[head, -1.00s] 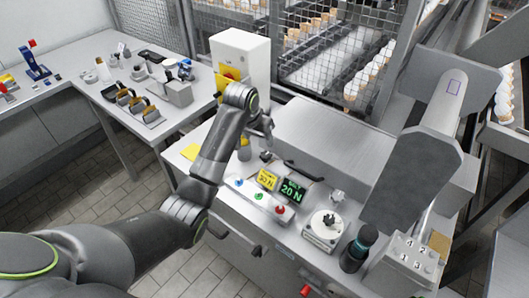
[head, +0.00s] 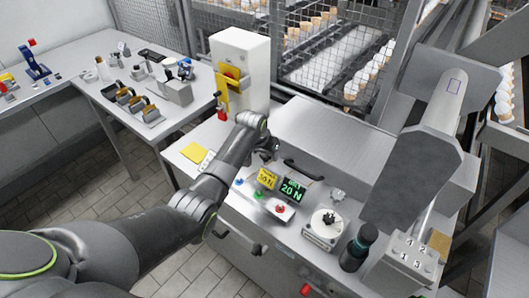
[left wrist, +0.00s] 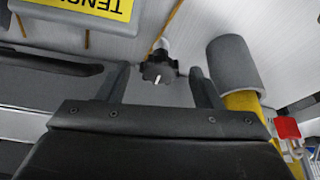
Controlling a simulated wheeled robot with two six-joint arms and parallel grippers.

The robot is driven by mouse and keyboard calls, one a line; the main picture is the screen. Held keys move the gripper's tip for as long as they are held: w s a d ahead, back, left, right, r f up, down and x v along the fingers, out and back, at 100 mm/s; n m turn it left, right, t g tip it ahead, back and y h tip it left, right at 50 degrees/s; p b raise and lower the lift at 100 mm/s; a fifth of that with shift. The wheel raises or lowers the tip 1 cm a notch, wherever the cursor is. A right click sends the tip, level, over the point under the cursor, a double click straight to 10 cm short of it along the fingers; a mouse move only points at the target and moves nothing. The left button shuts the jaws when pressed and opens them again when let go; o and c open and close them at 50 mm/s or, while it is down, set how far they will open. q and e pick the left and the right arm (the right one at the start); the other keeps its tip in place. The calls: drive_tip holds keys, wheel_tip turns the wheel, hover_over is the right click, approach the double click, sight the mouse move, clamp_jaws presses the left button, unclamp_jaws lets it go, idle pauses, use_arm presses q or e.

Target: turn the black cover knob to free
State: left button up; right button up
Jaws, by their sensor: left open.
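The black cover knob (left wrist: 158,70) has a lobed grip with a short white mark and sits on a pale stem in the left wrist view. My left gripper (left wrist: 159,78) is open, with one finger on each side of the knob and a gap on both sides. I cannot tell how far the fingertips reach along it. In the head view my left gripper (head: 268,150) is over the back left of the machine top, beside the cover's black handle (head: 303,170). There the gripper largely hides the knob. My right gripper is not in view.
A grey cylinder on a yellow post (left wrist: 235,65) stands close to the right finger. A yellow sign (left wrist: 85,10) is at the upper left. Small displays (head: 291,190), a red button (head: 281,209) and a white dial with black knob (head: 326,222) are on the machine front.

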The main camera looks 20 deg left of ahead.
use_arm(q)
drive_tip(key=shift+c, duration=0.5)
drive_tip(key=c, duration=0.9)
